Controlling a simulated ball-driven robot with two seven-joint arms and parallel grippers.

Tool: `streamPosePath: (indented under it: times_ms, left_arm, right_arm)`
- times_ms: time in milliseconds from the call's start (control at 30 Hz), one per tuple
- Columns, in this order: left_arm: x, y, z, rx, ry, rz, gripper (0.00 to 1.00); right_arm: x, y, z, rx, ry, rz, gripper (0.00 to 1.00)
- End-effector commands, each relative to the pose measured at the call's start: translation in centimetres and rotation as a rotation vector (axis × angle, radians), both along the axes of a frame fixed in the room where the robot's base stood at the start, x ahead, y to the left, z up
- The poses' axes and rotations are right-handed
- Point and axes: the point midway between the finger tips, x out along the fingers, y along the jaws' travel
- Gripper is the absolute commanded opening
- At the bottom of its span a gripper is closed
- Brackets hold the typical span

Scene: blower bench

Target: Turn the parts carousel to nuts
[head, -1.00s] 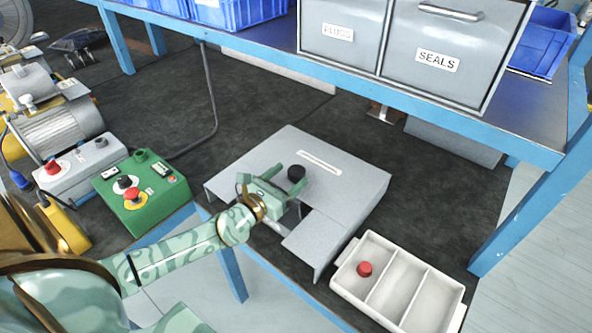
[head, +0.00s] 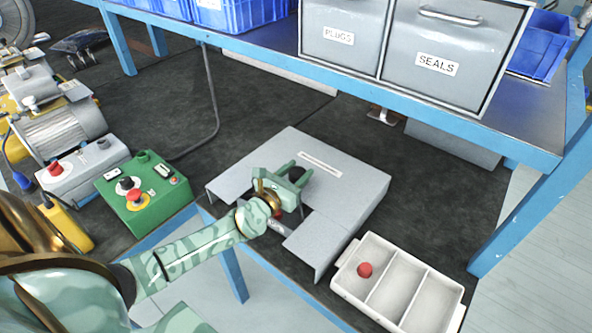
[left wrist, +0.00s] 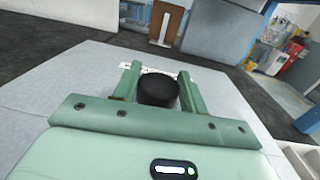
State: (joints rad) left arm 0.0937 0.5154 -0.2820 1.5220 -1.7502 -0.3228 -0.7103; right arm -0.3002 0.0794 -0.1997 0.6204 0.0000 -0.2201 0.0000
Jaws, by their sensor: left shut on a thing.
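The parts carousel's grey housing (head: 340,190) stands on the dark bench mat, with a pale label strip on top and a notch cut in its front edge. A black knob (head: 297,174) sits on its top; it also shows in the left wrist view (left wrist: 158,91). My left gripper (head: 295,177) is shut on the knob, with one green finger on each side of it. Something red (head: 279,213) shows in the notch, partly hidden by my gripper. I cannot read which part is at the opening. My right gripper is out of view.
A white divided tray (head: 384,317) with a red part (head: 365,270) stands close at the front right. A green control box (head: 150,205) is at the left. Grey bins marked PLUGS (head: 339,37) and SEALS (head: 437,65) stand on the shelf behind.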

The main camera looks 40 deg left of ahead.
Motion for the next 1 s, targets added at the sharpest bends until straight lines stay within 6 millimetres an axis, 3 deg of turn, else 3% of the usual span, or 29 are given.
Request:
streamPosePath:
  times_ms: [33, 200, 400, 667, 700, 733, 767, 1000]
  left_arm:
    - [0.0, -0.1, 1.0, -0.009, -0.002, 0.042, 0.01]
    - [0.0, -0.3, 0.7, -0.010, 0.000, 0.221, 0.01]
    - [0.0, -0.2, 0.2, -0.003, 0.003, 0.339, 0.01]
    - [0.0, -0.1, 0.1, 0.000, 0.003, 0.342, 0.02]
    - [0.0, -0.1, 0.1, 0.000, 0.003, 0.342, 0.51]
    - [0.0, -0.1, 0.1, 0.000, 0.003, 0.342, 0.59]
    - [0.0, -0.1, 0.1, 0.000, 0.003, 0.342, 0.64]
    - [-0.1, -0.1, 0.1, -0.001, 0.004, 0.341, 0.64]
  right_arm:
    - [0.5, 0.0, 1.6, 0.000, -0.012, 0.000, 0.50]
    - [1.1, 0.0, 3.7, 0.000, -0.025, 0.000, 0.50]
    - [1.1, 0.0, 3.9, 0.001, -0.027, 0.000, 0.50]
    - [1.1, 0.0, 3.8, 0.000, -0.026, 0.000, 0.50]
    - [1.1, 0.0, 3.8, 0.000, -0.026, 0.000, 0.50]
    - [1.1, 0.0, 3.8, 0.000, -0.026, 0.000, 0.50]
    - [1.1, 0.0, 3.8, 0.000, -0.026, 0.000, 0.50]
    - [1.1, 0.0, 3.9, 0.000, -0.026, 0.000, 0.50]
